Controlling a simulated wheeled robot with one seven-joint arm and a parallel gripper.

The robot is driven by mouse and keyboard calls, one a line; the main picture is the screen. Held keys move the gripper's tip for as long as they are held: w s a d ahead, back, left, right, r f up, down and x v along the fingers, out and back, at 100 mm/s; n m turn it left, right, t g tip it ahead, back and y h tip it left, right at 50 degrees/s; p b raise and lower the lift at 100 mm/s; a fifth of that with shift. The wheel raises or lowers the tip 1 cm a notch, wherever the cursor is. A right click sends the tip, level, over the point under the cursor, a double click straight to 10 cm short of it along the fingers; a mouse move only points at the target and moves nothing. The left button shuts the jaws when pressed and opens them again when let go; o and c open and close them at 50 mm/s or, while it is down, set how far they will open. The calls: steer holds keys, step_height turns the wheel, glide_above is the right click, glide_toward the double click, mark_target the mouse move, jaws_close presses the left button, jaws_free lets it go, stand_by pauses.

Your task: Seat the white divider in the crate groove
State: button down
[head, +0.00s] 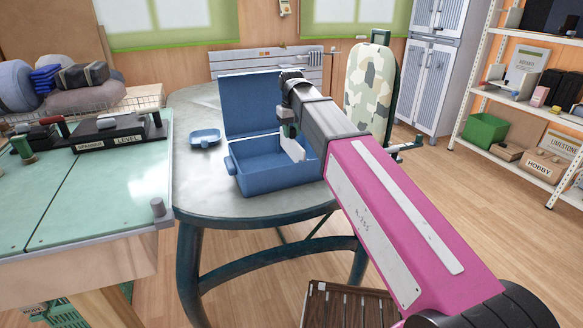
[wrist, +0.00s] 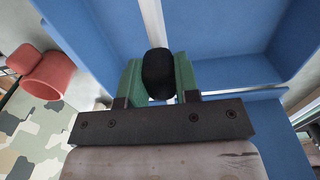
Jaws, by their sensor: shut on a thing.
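The blue crate (head: 270,181) stands on the round grey table with its lid (head: 250,103) tilted up open at the back. My gripper (head: 290,131) is above the crate's right part, pointing down. The white divider (head: 293,149) hangs below it, upright, at the crate opening. In the wrist view my gripper's green fingers (wrist: 158,80) are shut on a black rounded piece (wrist: 158,72), and the divider's white edge (wrist: 153,22) runs away from it between blue crate surfaces (wrist: 215,32). The groove and the divider's lower edge are hidden, so I cannot tell whether they meet.
A small blue dish (head: 205,137) sits on the table (head: 195,178) left of the crate. A green-topped workbench (head: 95,195) adjoins the table at left. The table's front is clear.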

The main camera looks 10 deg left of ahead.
mark_target(292, 140)
steer(key=shift+f, duration=1.85)
stand_by(1.9)
steer(key=c, duration=0.8)
jaws_free()
step_height(292, 140, up, 11)
steer(key=shift+f, duration=0.1)
